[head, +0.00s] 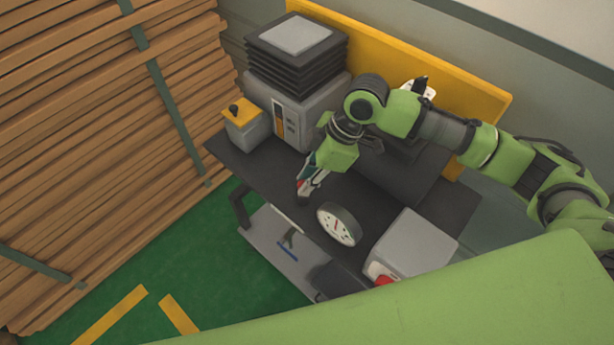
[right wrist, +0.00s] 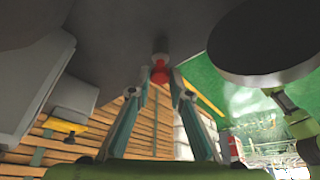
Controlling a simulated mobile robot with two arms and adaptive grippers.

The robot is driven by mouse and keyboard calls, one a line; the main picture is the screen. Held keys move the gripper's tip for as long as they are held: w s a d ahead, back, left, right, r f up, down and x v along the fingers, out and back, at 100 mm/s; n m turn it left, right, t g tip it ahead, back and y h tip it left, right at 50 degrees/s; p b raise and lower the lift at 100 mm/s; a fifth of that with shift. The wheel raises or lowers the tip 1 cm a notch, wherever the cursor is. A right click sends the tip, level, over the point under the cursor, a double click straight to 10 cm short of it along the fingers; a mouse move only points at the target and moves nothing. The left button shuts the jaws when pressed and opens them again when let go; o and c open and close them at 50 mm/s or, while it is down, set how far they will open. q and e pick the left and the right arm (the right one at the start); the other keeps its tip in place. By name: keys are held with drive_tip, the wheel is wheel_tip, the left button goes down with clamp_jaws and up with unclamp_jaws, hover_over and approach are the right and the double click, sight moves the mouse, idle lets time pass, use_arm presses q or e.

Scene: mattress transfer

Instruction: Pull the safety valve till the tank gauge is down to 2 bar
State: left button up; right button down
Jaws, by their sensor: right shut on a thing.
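The tank gauge (head: 337,225) is a round white dial in a dark case at the front of the dark bench. Its face is turned partly toward my head camera, but its reading is too small to make out. In the right wrist view the dark disc of the gauge's back or side (right wrist: 265,40) is at upper right. The safety valve's red knob (right wrist: 159,73) is on a short stem, between my right fingertips. My right gripper (head: 303,190) is shut on it, left of the gauge; it also shows in the right wrist view (right wrist: 158,88). My left gripper is not in view.
A grey machine (head: 310,95) with a black ribbed top and a small yellow-topped box (head: 245,125) stand at the back left of the bench (head: 235,155). A grey box (head: 420,245) stands right of the gauge. Stacked timber (head: 90,140) fills the left. Green floor (head: 190,255) is clear in front.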

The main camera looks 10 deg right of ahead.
drive_tip(key=shift+r+p, duration=0.5)
drive_tip(key=shift+r, duration=0.1)
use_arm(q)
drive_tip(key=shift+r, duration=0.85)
use_arm(e)
drive_tip(key=shift+f, duration=0.1)
drive_tip(key=c, duration=1.9)
unclamp_jaws()
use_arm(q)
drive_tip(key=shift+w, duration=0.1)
use_arm(e)
drive_tip(key=v, duration=1.2)
drive_tip(key=shift+s, duration=0.1)
